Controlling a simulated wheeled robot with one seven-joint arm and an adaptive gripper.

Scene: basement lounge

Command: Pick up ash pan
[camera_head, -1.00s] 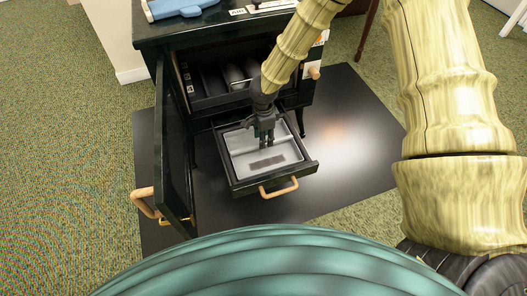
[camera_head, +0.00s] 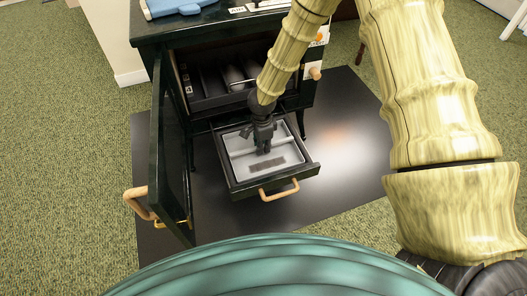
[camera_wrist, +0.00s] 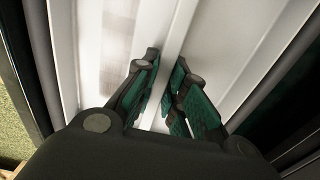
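The ash pan (camera_head: 241,149) is a pale grey tray with a raised ridge across its middle and a dark patch near its front. It sits in the pulled-out drawer (camera_head: 235,192) low on the dark stove. My gripper (camera_head: 263,151) points down into the pan at the ridge. In the wrist view, the fingers of my gripper (camera_wrist: 167,95) stand either side of the ridge of the ash pan (camera_wrist: 178,50), partly apart. I see no firm grip on the ridge. How deep the fingertips reach is unclear.
The dark green stove (camera_head: 220,35) stands behind, with its door (camera_head: 170,150) swung open to the drawer's left. The drawer has a wooden handle (camera_head: 279,190). A black floor mat (camera_head: 335,150) lies below. A blue object (camera_head: 180,8) rests on the stove top.

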